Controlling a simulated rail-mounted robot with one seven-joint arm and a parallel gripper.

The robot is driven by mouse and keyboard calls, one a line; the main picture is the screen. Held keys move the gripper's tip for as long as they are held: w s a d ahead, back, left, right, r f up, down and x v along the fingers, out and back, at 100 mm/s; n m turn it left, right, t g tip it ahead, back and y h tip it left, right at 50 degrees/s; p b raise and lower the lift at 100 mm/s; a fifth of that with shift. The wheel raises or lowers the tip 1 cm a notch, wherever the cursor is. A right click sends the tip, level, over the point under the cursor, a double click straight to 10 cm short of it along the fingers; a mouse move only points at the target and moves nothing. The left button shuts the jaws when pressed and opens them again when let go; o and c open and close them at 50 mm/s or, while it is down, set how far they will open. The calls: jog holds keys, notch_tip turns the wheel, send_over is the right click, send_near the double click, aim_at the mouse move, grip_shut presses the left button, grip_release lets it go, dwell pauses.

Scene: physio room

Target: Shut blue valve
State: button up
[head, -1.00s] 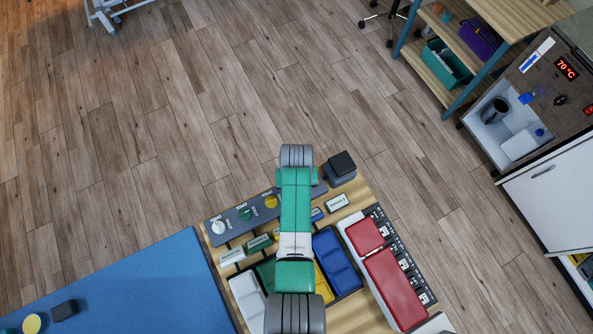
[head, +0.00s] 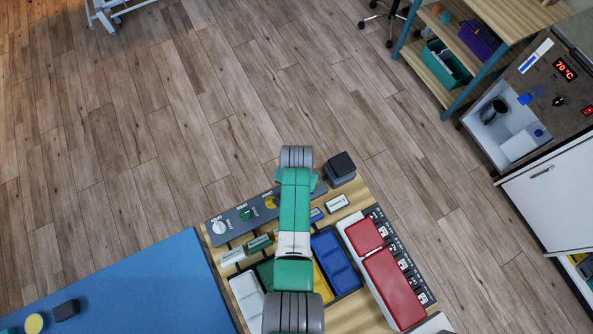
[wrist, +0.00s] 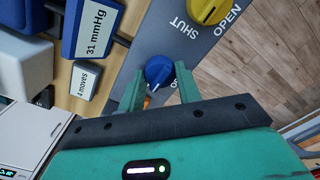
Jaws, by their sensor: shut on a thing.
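The blue valve (wrist: 159,72) is a round knob on a grey panel (wrist: 158,32) in the wrist view. My gripper (wrist: 159,86) has one green finger on each side of the knob and is shut on it. A pale pointer mark shows on the knob's lower side. The lettering beside the knob is mostly hidden by my gripper, so I cannot tell what the pointer faces. In the head view my arm covers the blue valve and the gripper's fingers.
On the same panel are yellow (head: 271,202), green (head: 246,214) and white (head: 219,227) valves. Labelled blocks, including one reading 31 mmHg (wrist: 94,28), stand close by. Blue pads (head: 335,262) and red pads (head: 393,285) lie nearby. A dark block (head: 340,166) stands at the board's far corner.

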jog(key=o, duration=1)
jog(key=shift+c, duration=0.2)
notch_tip(320, 180, up, 8)
jog(key=shift+f+p, duration=0.1)
jog(key=shift+p, duration=0.75)
